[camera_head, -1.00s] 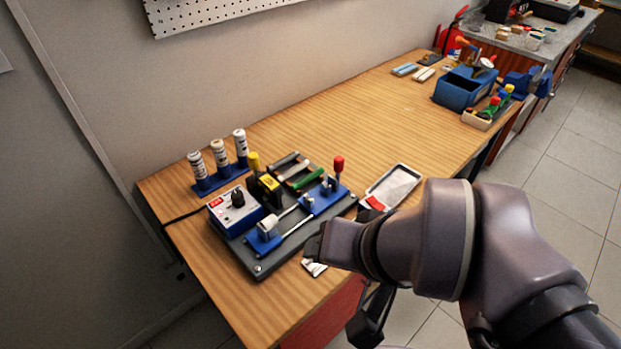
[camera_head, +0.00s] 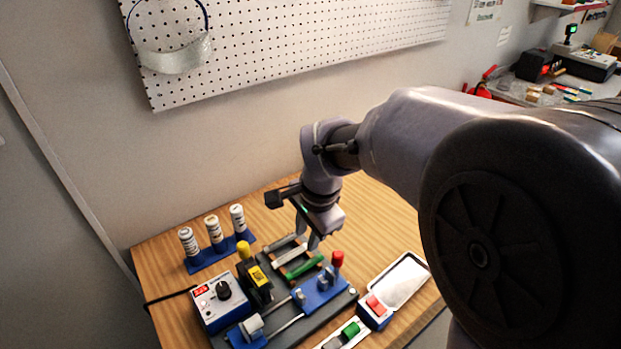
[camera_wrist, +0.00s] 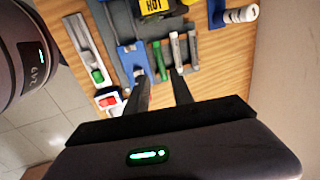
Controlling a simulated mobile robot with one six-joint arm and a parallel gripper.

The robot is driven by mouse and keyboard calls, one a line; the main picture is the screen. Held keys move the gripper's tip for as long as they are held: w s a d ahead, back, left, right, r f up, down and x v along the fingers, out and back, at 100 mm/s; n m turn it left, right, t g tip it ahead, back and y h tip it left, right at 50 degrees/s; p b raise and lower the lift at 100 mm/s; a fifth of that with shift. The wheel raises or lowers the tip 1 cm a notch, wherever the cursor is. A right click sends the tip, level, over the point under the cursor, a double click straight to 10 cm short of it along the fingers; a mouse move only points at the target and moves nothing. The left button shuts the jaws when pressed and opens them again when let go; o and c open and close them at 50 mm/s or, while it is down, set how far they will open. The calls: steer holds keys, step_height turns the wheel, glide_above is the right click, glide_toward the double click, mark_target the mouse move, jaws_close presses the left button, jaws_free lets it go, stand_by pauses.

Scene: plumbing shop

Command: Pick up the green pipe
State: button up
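The green pipe (camera_head: 305,267) lies in a wooden rack on the dark base plate, beside grey pipes (camera_head: 290,254). My gripper (camera_head: 307,236) hangs fingers down above the rack. In the wrist view its two fingers (camera_wrist: 162,84) are apart with nothing between them. The gripper is open and apart from the green pipe. The fingers hide a small part of the rack in the head view.
A blue clamp fixture with a red knob (camera_head: 338,259) stands right beside the rack. A yellow-black tool (camera_head: 256,281) and a control box (camera_head: 221,299) stand left. White bottles (camera_head: 213,229) stand in a blue holder behind. A pale tray (camera_head: 402,281) lies right.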

steer(key=b, duration=0.3)
glide_above(297, 271)
steer(key=s+d, duration=0.1)
steer(key=s+d+f+x, duration=0.1)
steer(key=s+x, duration=0.1)
steer(key=x, duration=0.8)
steer(key=b+x, duration=0.3)
steer(key=x, duration=0.2)
steer(key=shift+f, duration=0.1)
steer(key=shift+c, duration=0.9)
jaws_close()
